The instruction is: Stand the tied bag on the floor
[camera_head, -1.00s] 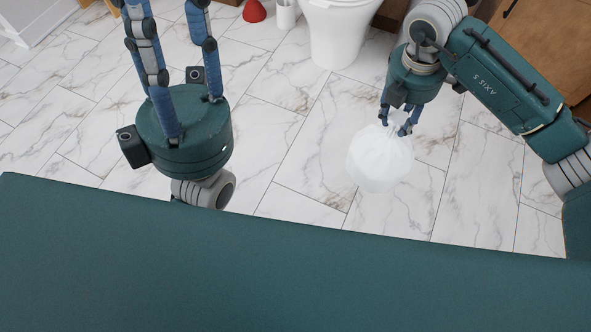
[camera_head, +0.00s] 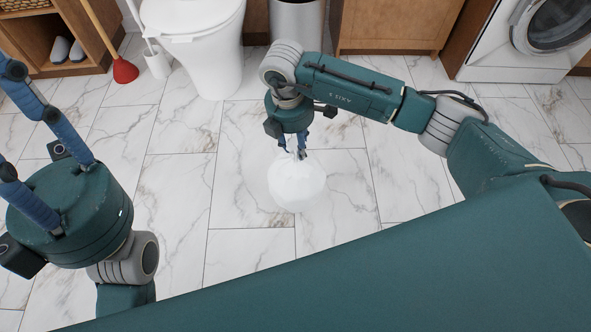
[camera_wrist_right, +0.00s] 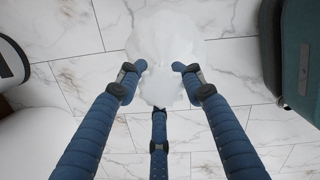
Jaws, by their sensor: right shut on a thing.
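The tied bag (camera_head: 297,184) is a white, rounded, slightly see-through bag. My right gripper (camera_head: 294,148) points down and is shut on the top of the bag. In the right wrist view the bag (camera_wrist_right: 162,45) lies beyond the blue fingers (camera_wrist_right: 158,88), which are around its gathered top. I cannot tell whether its underside touches the floor (camera_head: 178,185). My left gripper (camera_head: 20,130) is at the left edge, empty, with its blue fingers apart and pointing up and away.
A white toilet (camera_head: 205,45), a red plunger (camera_head: 124,70), a toilet brush holder (camera_head: 157,65) and a metal bin (camera_head: 297,22) stand at the back. A wooden cabinet (camera_head: 395,28) and a washing machine (camera_head: 530,40) are at the back right. The marble-tiled floor around the bag is clear.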

